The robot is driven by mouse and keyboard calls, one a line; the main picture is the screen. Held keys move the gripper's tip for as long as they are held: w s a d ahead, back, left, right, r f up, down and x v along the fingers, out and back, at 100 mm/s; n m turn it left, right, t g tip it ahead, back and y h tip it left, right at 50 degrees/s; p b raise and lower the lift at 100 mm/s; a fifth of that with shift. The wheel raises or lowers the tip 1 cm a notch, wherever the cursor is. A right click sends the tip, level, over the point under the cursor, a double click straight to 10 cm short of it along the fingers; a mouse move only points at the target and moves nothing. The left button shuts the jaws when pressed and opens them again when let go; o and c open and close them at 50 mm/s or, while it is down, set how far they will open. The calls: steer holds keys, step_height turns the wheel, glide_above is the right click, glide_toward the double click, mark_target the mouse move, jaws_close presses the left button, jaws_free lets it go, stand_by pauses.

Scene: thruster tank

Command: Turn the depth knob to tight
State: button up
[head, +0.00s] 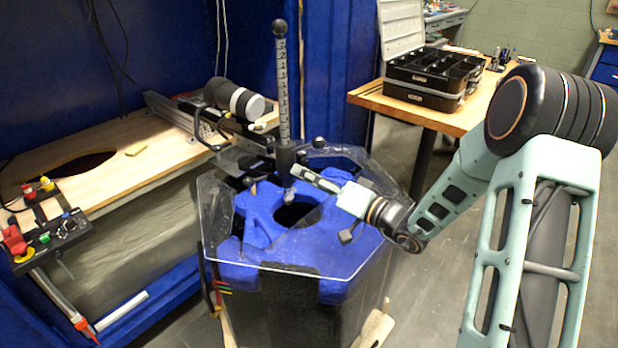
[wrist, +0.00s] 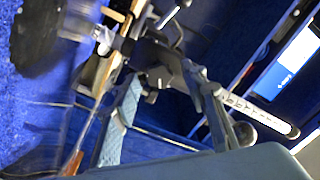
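The graduated depth rod (head: 284,95) stands upright over the tank, with a black ball on top and a dark collar (head: 286,160) low down. Small dark knobs show beside the collar; which one is the depth knob is unclear. My gripper (head: 298,171) reaches in from the right at collar height. In the wrist view my gripper (wrist: 163,78) has its two fingers spread apart, with a dark knob-like part (wrist: 158,76) showing between or just beyond the tips. Contact cannot be made out. The rod (wrist: 258,113) runs behind the right finger there.
The clear-walled tank (head: 218,215) with its blue top (head: 262,212) lies below my gripper. A wooden bench (head: 150,160) with a control box (head: 52,243) is at left. A wooden table (head: 375,98) with a black organizer case (head: 425,92) stands behind.

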steer(key=shift+c, duration=0.3)
jaws_close()
steer(key=shift+f+m, duration=0.1)
steer(key=shift+m, duration=0.2)
steer(key=shift+m+p, duration=3.05)
steer(key=shift+m, duration=8.55)
steer(key=shift+s+f, duration=0.1)
